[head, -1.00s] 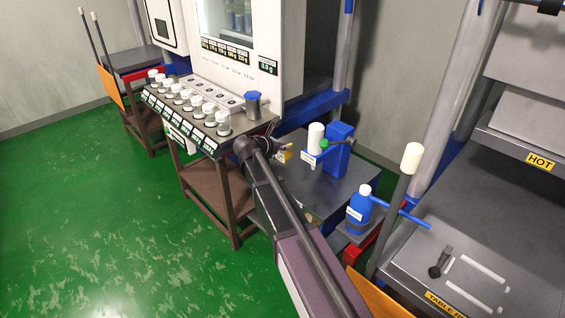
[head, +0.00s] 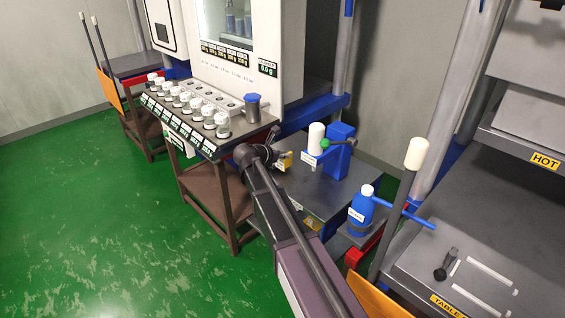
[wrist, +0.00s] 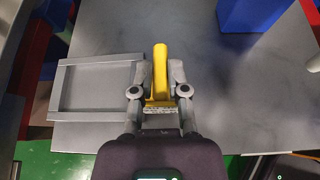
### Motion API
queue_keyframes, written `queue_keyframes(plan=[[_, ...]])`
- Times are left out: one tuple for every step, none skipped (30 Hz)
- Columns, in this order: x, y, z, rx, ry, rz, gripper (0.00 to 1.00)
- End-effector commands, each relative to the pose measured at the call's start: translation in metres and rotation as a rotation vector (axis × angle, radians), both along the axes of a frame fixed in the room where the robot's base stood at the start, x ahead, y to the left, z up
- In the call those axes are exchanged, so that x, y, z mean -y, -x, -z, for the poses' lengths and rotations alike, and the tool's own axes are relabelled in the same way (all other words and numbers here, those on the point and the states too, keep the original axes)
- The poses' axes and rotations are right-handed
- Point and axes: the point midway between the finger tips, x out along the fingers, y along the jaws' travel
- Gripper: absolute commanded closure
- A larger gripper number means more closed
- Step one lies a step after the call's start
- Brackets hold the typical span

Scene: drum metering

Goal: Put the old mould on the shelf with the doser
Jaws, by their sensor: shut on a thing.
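My gripper (wrist: 158,95) is shut on a yellow handle-like piece (wrist: 160,70) with a small printed label at its base. In the head view the yellow piece (head: 287,157) shows at the end of my arm, over the dark grey table. In the wrist view a grey rectangular frame with a shallow recess (wrist: 98,58) lies just left of my fingers. It may be the old mould; I cannot tell whether it is joined to the yellow piece. A white cylinder (head: 316,138) on a blue stand (head: 341,150) stands behind my gripper; I cannot tell whether this is the doser.
A bench with several white-lidded jars (head: 195,104) and a blue-topped cup (head: 253,106) stands left of my arm, below a white cabinet. A blue bottle (head: 361,205) stands at the table's right. The press table (head: 420,262) is further right. Green floor is free at left.

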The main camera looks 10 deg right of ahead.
Motion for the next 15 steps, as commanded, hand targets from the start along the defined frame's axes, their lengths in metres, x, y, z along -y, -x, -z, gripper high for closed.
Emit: queue_keyframes(plan=[[0.0, -0.0002, 0.0077, 0.001, 0.001, -0.001, 1.0], [-0.0001, -0.0001, 0.0095, 0.001, 0.001, -0.001, 1.0], [-0.0001, -0.0001, 0.0118, 0.001, 0.001, -0.001, 1.0], [-0.0002, -0.0001, 0.0131, 0.001, 0.001, -0.001, 1.0], [-0.0001, -0.0001, 0.0141, 0.001, 0.001, -0.001, 1.0], [-0.0002, -0.0001, 0.0152, 0.001, 0.001, -0.001, 1.0], [-0.0002, -0.0001, 0.0156, 0.001, 0.001, -0.001, 1.0], [-0.0002, -0.0001, 0.0159, 0.002, 0.001, -0.001, 1.0], [-0.0002, -0.0001, 0.0159, 0.002, 0.001, -0.001, 1.0], [-0.0002, -0.0001, 0.0159, 0.001, 0.001, -0.001, 1.0], [-0.0003, -0.0002, 0.0157, 0.001, 0.001, -0.001, 1.0], [-0.0004, -0.0001, 0.0154, 0.001, 0.001, -0.001, 1.0], [-0.0003, -0.0001, 0.0153, 0.001, 0.001, -0.001, 1.0], [-0.0004, -0.0001, 0.0152, 0.001, 0.001, -0.001, 1.0], [-0.0004, -0.0001, 0.0152, 0.001, 0.001, -0.001, 1.0]])
